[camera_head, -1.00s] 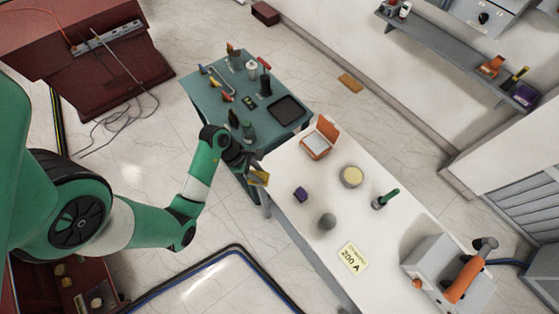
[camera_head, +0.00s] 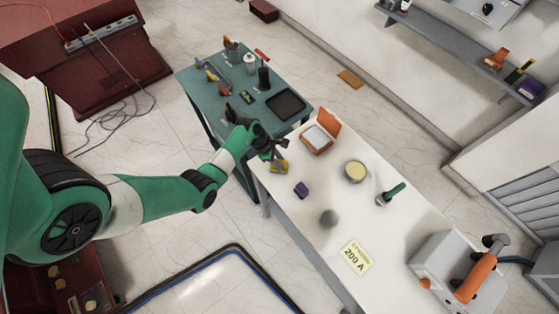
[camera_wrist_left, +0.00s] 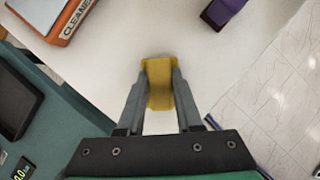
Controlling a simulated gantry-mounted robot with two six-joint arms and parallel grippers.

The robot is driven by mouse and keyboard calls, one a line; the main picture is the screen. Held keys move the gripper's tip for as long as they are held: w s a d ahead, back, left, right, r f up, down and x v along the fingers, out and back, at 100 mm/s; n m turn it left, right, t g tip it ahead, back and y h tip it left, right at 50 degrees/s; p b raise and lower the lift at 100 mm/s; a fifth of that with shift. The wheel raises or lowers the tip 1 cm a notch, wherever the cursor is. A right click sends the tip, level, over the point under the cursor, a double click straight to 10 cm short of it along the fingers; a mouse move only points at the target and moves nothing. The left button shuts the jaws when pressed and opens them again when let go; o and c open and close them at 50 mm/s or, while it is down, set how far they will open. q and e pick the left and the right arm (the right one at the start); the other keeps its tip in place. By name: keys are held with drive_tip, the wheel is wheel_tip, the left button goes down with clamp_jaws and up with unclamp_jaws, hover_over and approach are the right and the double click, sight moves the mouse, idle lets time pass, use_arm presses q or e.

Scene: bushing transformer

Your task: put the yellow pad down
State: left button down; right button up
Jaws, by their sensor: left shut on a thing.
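The yellow pad (camera_head: 280,167) is between the fingers of my left gripper (camera_head: 276,160), over the near left end of the white table (camera_head: 310,219). In the left wrist view the yellow pad (camera_wrist_left: 158,82) sits between the two grey fingertips of the left gripper (camera_wrist_left: 159,88), which are shut on it. White tabletop (camera_wrist_left: 110,65) shows around and beyond the pad. I cannot tell whether the pad touches the tabletop. My right gripper is not in view.
An orange-and-white box (camera_head: 318,138), marked CLEANE in the wrist view, and a purple block (camera_head: 301,189) stand close to the pad. A yellow-topped round tin (camera_head: 355,172), grey ball (camera_head: 329,218) and green-handled tool (camera_head: 393,193) lie farther along. The teal cart (camera_head: 225,112) adjoins the table.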

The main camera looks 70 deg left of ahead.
use_arm(q)
drive_tip(key=shift+f, duration=0.1)
drive_tip(key=c, duration=0.6)
unclamp_jaws()
drive_tip(key=shift+a+r, duration=0.1)
drive_tip(key=shift+r, duration=0.5)
drive_tip(key=p+v, duration=0.3)
drive_tip(key=v, duration=0.8)
drive_tip(key=shift+s, duration=0.2)
drive_tip(key=shift+w, duration=0.1)
